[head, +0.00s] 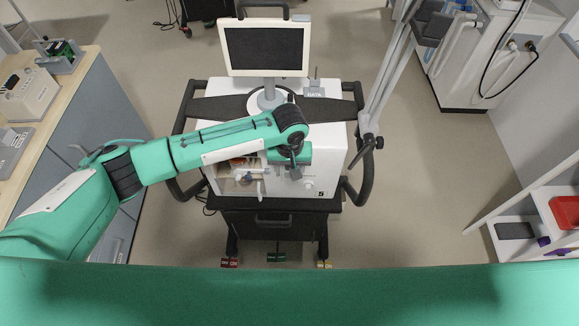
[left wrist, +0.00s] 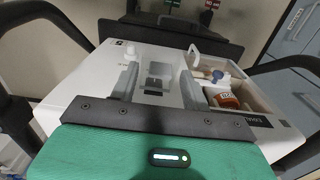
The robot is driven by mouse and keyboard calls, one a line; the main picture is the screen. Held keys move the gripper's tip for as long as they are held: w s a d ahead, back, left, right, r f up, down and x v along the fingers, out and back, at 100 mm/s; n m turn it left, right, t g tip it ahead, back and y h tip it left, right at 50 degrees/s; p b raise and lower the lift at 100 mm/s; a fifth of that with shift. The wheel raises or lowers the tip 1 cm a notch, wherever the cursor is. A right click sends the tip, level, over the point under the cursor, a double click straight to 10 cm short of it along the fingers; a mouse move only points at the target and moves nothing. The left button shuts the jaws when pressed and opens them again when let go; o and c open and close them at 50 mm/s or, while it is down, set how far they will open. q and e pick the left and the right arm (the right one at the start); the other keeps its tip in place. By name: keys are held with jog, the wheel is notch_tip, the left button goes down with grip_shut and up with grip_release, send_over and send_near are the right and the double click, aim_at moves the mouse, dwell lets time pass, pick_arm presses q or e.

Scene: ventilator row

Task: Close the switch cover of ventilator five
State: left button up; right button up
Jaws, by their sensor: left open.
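Ventilator five (head: 328,165) is a white cart-mounted machine with a "5" on its front and a dark-screened monitor (head: 265,48) above. My left gripper (head: 295,172) is over its front right part, pointing down. In the left wrist view the gripper (left wrist: 157,88) is open, its two grey fingers apart and nothing held. Between and beyond the fingers is the grey switch panel (left wrist: 158,70) with dark slots. I cannot tell the switch cover's exact angle there. In the head view my gripper hides most of this panel. My right gripper is not in view.
An open compartment beside the panel holds an orange-labelled bottle (left wrist: 226,98) and a blue-knobbed part (left wrist: 217,75). Dark handle rails (head: 362,150) flank the cart. A jointed support arm (head: 385,90) stands at its right.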

pick_arm(q)
jog(key=c, duration=1)
